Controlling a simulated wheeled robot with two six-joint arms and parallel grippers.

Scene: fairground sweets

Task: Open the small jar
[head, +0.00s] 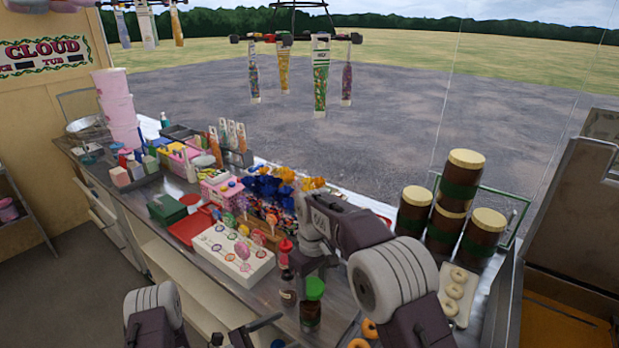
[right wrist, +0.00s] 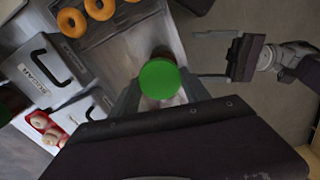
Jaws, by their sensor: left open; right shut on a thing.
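The small jar (head: 310,318) is dark with a green lid (head: 314,287) and looks upright near the front of the counter. My right gripper (head: 312,279) comes down from above and is shut on the green lid. In the right wrist view the lid (right wrist: 159,79) sits between its fingers, hiding most of the jar. I cannot tell whether the jar touches the counter. My left gripper (head: 276,333) is open and empty, to the left of the jar and apart from it. The right wrist view also shows the left gripper (right wrist: 200,57), its jaws facing the jar.
A dark bottle (head: 288,290) stands close left of the jar. A white lollipop stand (head: 232,254) is farther left. Large brown tubs (head: 447,225) are stacked at the right, behind a tray of pale doughnuts (head: 464,275). Grey sugar containers (right wrist: 39,70) and orange doughnuts (right wrist: 72,22) lie near the jar.

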